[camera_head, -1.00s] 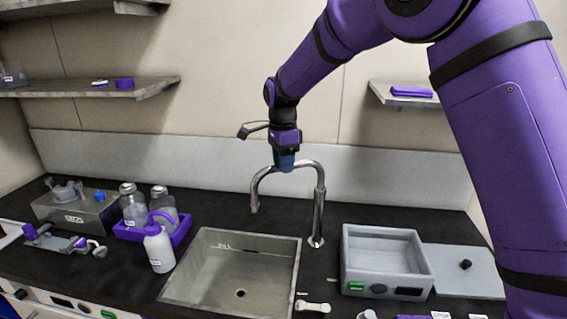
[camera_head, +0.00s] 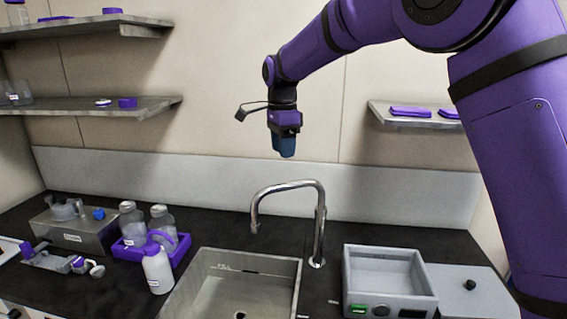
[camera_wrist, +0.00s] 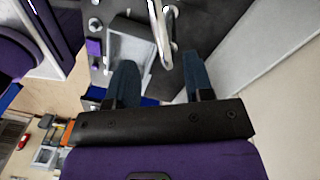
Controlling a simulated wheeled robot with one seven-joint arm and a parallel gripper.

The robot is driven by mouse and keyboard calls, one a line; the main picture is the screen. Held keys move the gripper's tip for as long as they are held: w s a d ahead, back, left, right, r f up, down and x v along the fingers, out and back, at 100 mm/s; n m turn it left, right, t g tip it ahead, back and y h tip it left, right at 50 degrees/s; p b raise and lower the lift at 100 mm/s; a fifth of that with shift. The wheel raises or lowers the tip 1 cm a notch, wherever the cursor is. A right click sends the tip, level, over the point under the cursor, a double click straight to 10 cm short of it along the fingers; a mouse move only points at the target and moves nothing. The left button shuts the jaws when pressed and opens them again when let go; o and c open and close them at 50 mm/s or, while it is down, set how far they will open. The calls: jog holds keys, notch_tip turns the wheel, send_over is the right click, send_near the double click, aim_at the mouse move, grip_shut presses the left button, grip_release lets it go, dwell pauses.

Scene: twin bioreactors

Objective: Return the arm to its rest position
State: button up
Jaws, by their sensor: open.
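My purple arm reaches in from the right in the head view, bent at the elbow, with the forearm sloping down to the wrist. My gripper (camera_head: 284,146) hangs pointing down in front of the back wall, a little above the faucet (camera_head: 318,215) in the picture. In the wrist view its two dark blue fingers (camera_wrist: 162,85) stand apart with nothing between them. The faucet's chrome spout (camera_wrist: 160,30) shows beyond the fingertips there. The gripper holds nothing.
The sink (camera_head: 215,285) lies below the gripper. A grey bath (camera_head: 385,275) is at right, and a purple bottle rack (camera_head: 135,250) with a white wash bottle (camera_head: 157,268) at left. Shelves (camera_head: 90,106) and a right shelf (camera_head: 425,122) jut from the wall.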

jog(key=shift+r, duration=0.55)
jog(key=shift+d, duration=0.1)
jog(key=s+d+r+n+t+y, duration=0.1)
jog(key=s+d+r+n, duration=0.3)
jog(key=s+d, duration=0.45)
jog(key=s+d+r+n+t, duration=0.2)
jog(key=s+d+r, duration=0.3)
jog(key=s+d, duration=0.3)
jog(key=s+d+f+n+t, duration=0.1)
jog(key=s+d+f+n, duration=0.1)
jog(key=s, duration=0.5)
jog(key=s+d+f+n+t, duration=0.1)
jog(key=s+d+n, duration=0.2)
jog(key=s+d, duration=0.2)
jog(key=s+d+f+n+t, duration=0.1)
jog(key=s+d+f+n, duration=0.1)
jog(key=s, duration=0.7)
jog(key=shift+d+f+n+h, duration=0.35)
jog(key=shift+d+n, duration=0.35)
jog(key=shift+d, duration=0.3)
